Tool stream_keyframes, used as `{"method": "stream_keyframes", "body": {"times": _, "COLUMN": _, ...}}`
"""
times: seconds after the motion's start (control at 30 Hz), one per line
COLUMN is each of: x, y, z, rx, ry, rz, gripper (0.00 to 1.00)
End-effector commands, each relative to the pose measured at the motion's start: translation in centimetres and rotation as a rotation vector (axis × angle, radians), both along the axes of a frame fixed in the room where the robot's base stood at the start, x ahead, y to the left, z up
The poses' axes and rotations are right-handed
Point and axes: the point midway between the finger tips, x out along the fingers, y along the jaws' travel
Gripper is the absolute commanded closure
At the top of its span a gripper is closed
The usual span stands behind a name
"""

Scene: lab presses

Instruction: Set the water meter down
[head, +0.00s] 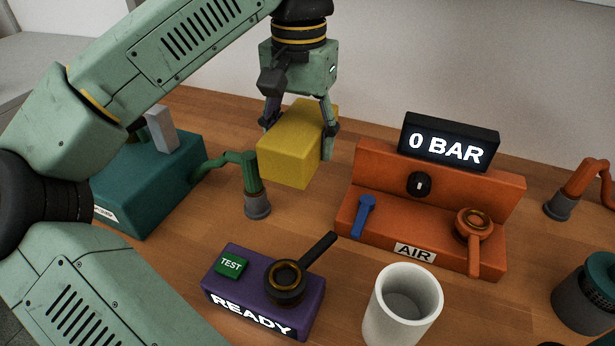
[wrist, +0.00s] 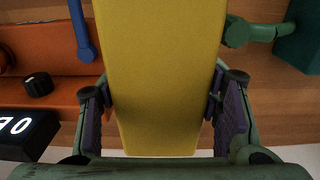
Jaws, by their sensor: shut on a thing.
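A plain yellow block (head: 290,150) is between the fingers of my gripper (head: 300,131); I take it to be the water meter, though no marking shows on it. My gripper points down and is shut on the block's two sides, near its upper part. The block appears to hang above the wooden table, between the green pipe and the orange air unit. In the wrist view the yellow block (wrist: 162,70) fills the middle, with a finger of my gripper (wrist: 163,105) on each side. The block's underside is hidden.
Around it are the green pipe (head: 251,182), teal box (head: 150,185), orange air unit (head: 355,215) with its "0 BAR" display (head: 449,142), purple "READY" box (head: 240,300) and white cup (head: 378,315). Bare table (head: 320,215) shows between the purple box and air unit.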

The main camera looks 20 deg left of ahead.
Motion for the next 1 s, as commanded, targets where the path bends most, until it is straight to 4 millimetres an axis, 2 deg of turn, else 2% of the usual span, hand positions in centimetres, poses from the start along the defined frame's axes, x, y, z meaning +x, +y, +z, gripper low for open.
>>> {"method": "stream_keyframes", "body": {"times": 0.1, "x": 2.4, "y": -0.2, "z": 0.3, "rx": -0.002, "ry": 0.000, "rz": -0.002, "gripper": 0.81}}
{"method": "stream_keyframes", "body": {"times": 0.2, "x": 2.2, "y": 0.0, "z": -2.2, "rx": -0.005, "ry": 0.002, "rz": -0.003, "gripper": 0.81}}
{"method": "stream_keyframes", "body": {"times": 0.4, "x": 2.2, "y": -0.1, "z": -5.7, "rx": -0.004, "ry": 0.000, "rz": -0.003, "gripper": 0.81}}
{"method": "stream_keyframes", "body": {"times": 0.63, "x": 2.2, "y": -0.1, "z": -7.7, "rx": -0.002, "ry": 0.000, "rz": -0.001, "gripper": 0.81}}
{"method": "stream_keyframes", "body": {"times": 0.83, "x": 2.1, "y": 0.0, "z": -10.8, "rx": -0.002, "ry": 0.001, "rz": 0.000, "gripper": 0.81}}
{"method": "stream_keyframes", "body": {"times": 1.0, "x": 2.6, "y": -0.1, "z": -11.4, "rx": -0.001, "ry": -0.001, "rz": 0.000, "gripper": 0.81}}
